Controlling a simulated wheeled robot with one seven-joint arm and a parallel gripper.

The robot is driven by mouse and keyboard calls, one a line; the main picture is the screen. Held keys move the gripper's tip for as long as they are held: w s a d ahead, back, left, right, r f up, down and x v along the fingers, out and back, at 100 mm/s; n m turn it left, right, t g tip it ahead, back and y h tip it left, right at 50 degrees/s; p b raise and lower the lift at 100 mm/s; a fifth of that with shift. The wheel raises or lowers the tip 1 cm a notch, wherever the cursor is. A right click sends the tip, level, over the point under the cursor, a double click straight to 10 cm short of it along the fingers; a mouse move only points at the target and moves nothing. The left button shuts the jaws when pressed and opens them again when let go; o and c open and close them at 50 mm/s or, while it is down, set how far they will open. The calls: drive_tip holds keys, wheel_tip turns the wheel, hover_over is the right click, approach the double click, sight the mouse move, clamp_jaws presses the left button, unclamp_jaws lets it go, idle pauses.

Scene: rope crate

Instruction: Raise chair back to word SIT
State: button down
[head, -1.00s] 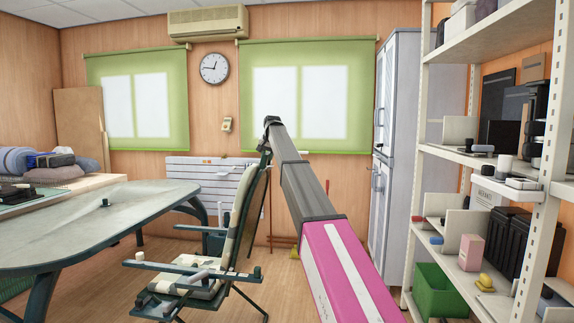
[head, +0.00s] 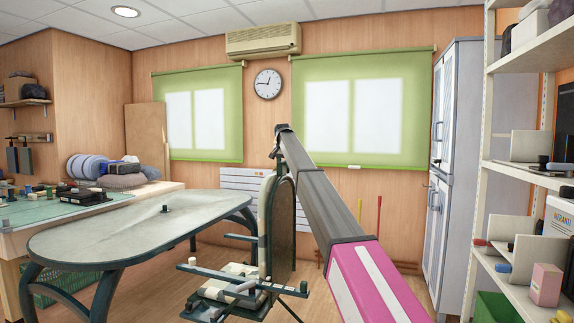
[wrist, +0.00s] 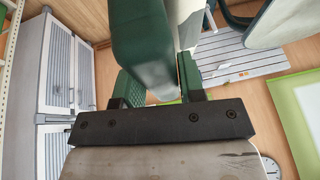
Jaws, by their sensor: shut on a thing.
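The folding chair stands mid-room in the head view, with its pale cushioned seat (head: 235,291) and dark green armrests. My gripper (wrist: 158,86) is shut on the chair back, which also shows large and green between the fingers in the wrist view (wrist: 141,48). In the head view my arm comes from the lower right and ends just above the top of the back; the fingers are mostly hidden there. I see no word SIT.
An oval grey-green table (head: 130,230) stands just left of the chair. A workbench (head: 30,225) is at the far left. Metal shelving (head: 478,200) and a grey cabinet (head: 447,170) stand at the right. Floor behind the chair is clear.

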drive_tip(key=shift+a+f, duration=0.1)
drive_tip(key=shift+a, duration=0.05)
drive_tip(key=c, duration=0.8)
unclamp_jaws()
drive_tip(key=shift+f, duration=0.1)
drive_tip(key=shift+r, duration=0.2)
drive_tip(key=shift+s+r, duration=0.1)
drive_tip(key=shift+r, duration=0.1)
drive_tip(key=v, duration=1)
drive_tip(key=shift+r, duration=0.1)
